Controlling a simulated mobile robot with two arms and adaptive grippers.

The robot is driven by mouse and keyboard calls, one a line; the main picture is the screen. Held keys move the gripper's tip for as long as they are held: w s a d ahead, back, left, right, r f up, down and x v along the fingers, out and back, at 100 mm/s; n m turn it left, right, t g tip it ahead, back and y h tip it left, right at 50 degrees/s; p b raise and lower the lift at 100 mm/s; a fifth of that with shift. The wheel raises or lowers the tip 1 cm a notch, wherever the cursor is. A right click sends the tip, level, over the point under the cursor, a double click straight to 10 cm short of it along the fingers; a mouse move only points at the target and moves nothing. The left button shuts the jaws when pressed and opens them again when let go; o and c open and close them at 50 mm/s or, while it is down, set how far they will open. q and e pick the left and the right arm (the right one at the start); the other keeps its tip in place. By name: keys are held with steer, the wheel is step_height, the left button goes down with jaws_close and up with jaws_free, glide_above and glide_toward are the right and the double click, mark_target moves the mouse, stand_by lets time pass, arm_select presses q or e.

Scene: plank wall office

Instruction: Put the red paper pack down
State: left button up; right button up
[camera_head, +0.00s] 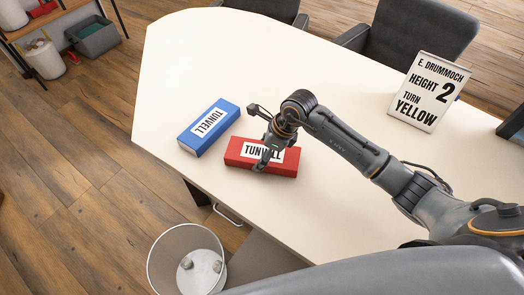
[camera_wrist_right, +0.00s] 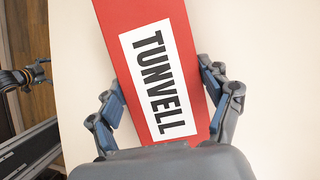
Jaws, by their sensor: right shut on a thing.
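The red paper pack (camera_head: 288,166) with a white TUNVELL label is at the left front part of the cream table (camera_head: 290,60). I cannot tell if it touches the tabletop. My right gripper (camera_head: 264,160) reaches down over it and is shut on it. In the right wrist view the red pack (camera_wrist_right: 150,60) lies between the two fingers of my right gripper (camera_wrist_right: 165,100), one on each long side. A blue TUNVELL pack (camera_head: 209,127) lies on the table to the left of the red one, a small gap apart.
A sign (camera_head: 429,92) reading "E. Drummoch, height 2, turn yellow" stands at the right of the table. Two grey chairs (camera_head: 425,35) are behind it. A wire bin (camera_head: 185,262) stands on the floor in front. The table's middle and back are clear.

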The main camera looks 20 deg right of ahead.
steer(key=o, duration=1.5)
steer(key=shift+f, duration=0.1)
steer(key=b+v, duration=0.1)
steer(key=v, duration=1)
steer(key=shift+s+d+r, duration=0.1)
steer(key=shift+d+r, duration=0.1)
steer(key=shift+r, duration=0.4)
